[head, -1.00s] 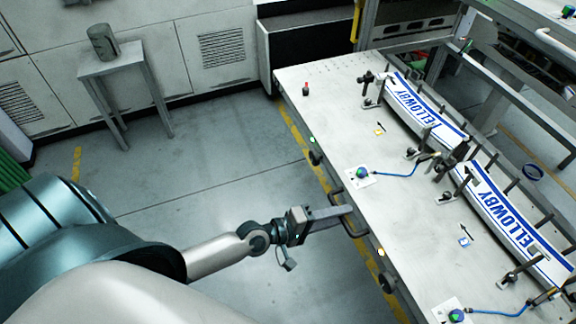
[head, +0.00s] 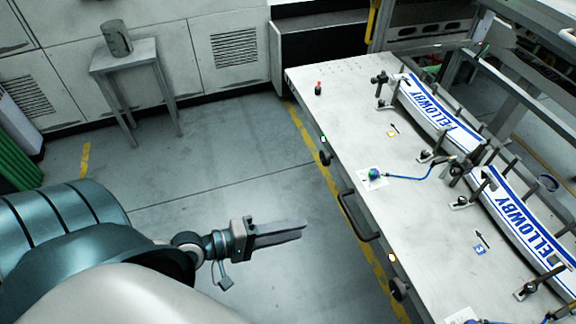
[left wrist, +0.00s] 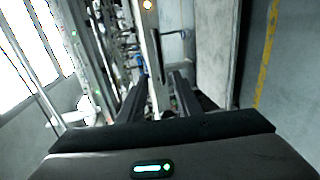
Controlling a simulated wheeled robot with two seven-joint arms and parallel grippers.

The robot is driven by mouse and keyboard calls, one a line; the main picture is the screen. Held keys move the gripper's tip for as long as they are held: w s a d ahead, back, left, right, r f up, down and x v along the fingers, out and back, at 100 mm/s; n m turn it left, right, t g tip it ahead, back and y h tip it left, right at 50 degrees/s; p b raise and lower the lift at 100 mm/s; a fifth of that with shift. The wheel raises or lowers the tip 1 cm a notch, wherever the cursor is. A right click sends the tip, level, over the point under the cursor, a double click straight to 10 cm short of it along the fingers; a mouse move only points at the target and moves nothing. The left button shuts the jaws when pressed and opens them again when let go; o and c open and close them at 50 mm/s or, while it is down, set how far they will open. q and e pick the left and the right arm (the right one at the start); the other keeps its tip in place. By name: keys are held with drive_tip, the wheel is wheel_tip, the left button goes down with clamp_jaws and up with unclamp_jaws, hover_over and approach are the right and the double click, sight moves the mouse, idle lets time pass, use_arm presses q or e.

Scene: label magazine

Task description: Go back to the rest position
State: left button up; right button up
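My left gripper (head: 298,231) is over the open grey floor, to the left of the workbench (head: 345,120) and apart from it. In the left wrist view its two dark fingers (left wrist: 160,88) stand apart with nothing seen between them. Two curved white label strips with blue lettering, a far one (head: 440,112) and a near one (head: 525,215), lie in holders along the bench's right side. My right gripper is not in view.
A bench handle (head: 358,217) and dark knobs (head: 399,289) stick out from the bench's left side. A small table (head: 125,58) with a grey cylinder (head: 116,38) stands at the back left. The floor between is clear.

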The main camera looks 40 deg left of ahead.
use_arm(q)
drive_tip(key=shift+s+a+r, duration=0.1)
drive_tip(key=shift+s+a, duration=0.1)
drive_tip(key=shift+s, duration=0.1)
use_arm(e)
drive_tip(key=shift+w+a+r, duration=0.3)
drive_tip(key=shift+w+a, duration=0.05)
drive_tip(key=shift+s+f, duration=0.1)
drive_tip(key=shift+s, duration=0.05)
